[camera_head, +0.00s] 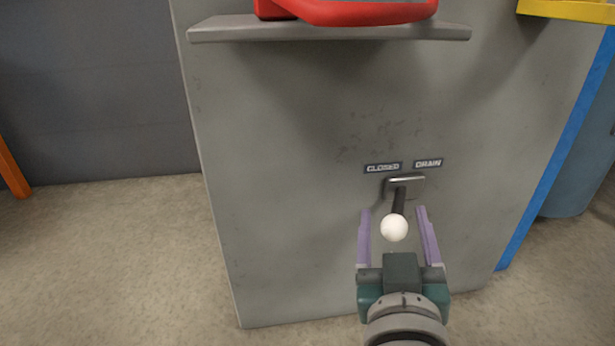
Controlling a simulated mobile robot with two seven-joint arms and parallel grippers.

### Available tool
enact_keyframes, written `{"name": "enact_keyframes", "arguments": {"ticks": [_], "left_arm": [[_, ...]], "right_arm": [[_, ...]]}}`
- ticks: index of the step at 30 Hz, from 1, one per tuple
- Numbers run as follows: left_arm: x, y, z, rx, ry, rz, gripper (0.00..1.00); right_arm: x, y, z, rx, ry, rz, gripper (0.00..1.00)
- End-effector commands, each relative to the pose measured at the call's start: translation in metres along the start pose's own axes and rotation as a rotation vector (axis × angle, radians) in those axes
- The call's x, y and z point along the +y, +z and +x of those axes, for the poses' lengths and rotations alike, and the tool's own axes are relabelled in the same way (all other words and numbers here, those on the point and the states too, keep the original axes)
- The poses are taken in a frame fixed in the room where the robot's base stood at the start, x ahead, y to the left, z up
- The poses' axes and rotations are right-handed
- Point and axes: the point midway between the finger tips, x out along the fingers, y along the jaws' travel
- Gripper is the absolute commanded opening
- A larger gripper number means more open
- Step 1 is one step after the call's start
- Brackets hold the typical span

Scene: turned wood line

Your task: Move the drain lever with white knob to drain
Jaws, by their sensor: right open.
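The drain lever is a dark rod (399,200) with a white round knob (394,228), coming out of a metal plate (405,186) on the front of a grey cabinet (290,180). Above the plate are two labels, CLOSED (382,168) on the left and DRAIN (428,163) on the right. The rod leans slightly left toward its knob end. My right gripper (394,215) is open, its purple fingers on either side of the knob in the picture, with gaps on both sides. Whether the knob is at fingertip depth is hard to tell. My left gripper is not in view.
A grey shelf (330,34) with a red object (360,10) on it juts out above the lever. A yellow item (570,10) is at the top right. A blue strip (560,150) runs along the cabinet's right edge. Open floor (110,260) lies to the left.

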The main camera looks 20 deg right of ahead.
Motion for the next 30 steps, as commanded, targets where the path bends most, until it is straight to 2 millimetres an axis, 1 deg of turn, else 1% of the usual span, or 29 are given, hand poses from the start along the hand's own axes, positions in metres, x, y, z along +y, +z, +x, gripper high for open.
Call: {"name": "enact_keyframes", "arguments": {"ticks": [1, 2, 19, 20, 30], "left_arm": [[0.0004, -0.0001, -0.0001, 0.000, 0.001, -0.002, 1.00], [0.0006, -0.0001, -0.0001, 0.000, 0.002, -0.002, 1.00], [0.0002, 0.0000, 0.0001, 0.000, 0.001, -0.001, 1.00], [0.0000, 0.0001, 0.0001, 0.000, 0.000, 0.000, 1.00], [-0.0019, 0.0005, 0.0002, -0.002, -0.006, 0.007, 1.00]], "right_arm": [[0.0001, -0.0001, -0.0001, 0.000, 0.000, 0.000, 0.69], [0.0001, -0.0001, -0.0001, 0.000, 0.000, 0.000, 0.65], [0.0001, 0.0002, -0.0005, 0.000, 0.000, 0.000, 0.01], [0.0001, 0.0002, -0.0005, 0.000, 0.000, 0.000, 0.00], [0.0000, 0.0003, -0.0006, 0.000, 0.000, 0.000, 0.00]]}}
